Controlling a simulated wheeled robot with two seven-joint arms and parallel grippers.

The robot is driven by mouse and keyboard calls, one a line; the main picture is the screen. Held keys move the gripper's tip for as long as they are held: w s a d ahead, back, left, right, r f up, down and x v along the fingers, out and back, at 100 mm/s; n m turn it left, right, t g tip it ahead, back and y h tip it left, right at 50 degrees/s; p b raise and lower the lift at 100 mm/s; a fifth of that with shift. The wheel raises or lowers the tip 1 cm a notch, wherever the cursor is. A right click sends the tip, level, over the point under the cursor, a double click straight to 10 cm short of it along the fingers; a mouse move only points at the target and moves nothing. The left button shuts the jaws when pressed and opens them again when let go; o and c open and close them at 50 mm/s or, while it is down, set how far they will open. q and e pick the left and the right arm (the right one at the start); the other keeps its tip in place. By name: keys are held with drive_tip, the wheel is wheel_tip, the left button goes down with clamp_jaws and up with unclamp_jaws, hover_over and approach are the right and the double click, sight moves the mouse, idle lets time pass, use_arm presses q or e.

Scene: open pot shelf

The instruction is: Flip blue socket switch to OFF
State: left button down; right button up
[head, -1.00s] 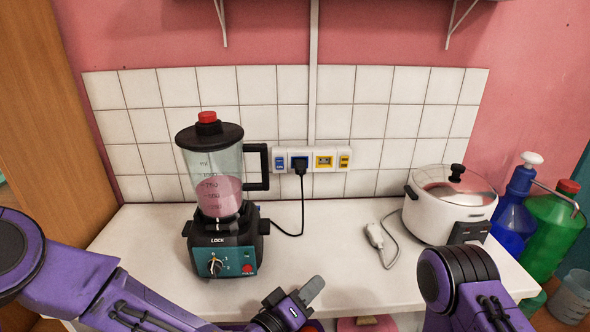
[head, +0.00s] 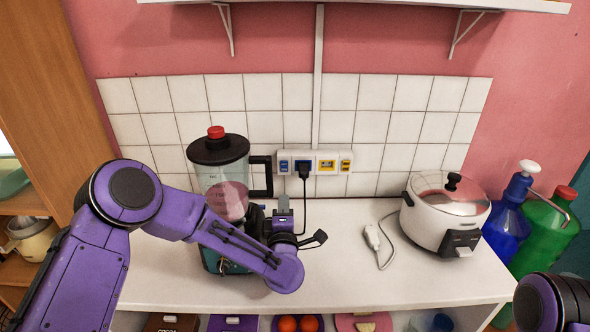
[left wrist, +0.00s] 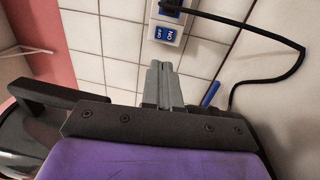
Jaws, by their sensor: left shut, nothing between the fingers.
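The blue socket switch (head: 283,166) is at the left end of the white wall socket strip, above the counter. In the left wrist view the blue switch (left wrist: 165,34) shows ON and OFF lettering beyond my fingertips; which side is pressed in I cannot tell. A black plug (head: 303,170) sits in the blue socket beside it. My left gripper (head: 284,203) is shut and empty, in front of and below the switch, apart from it. Its closed grey fingers (left wrist: 162,72) point toward the strip. My right gripper is out of view.
The blender (head: 222,165) stands left of my gripper, partly hidden by my arm. The black cord hangs right of the gripper. A yellow socket (head: 327,166) and yellow switch (head: 346,167) are farther right. A rice cooker (head: 445,213) and loose white plug (head: 372,238) lie right.

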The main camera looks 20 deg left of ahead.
use_arm(q)
drive_tip(key=shift+w, duration=0.1)
drive_tip(key=p, duration=0.5)
approach(286, 164)
drive_tip(key=x, duration=0.6)
drive_tip(key=shift+w+a, duration=0.15)
drive_tip(key=shift+w, duration=0.3)
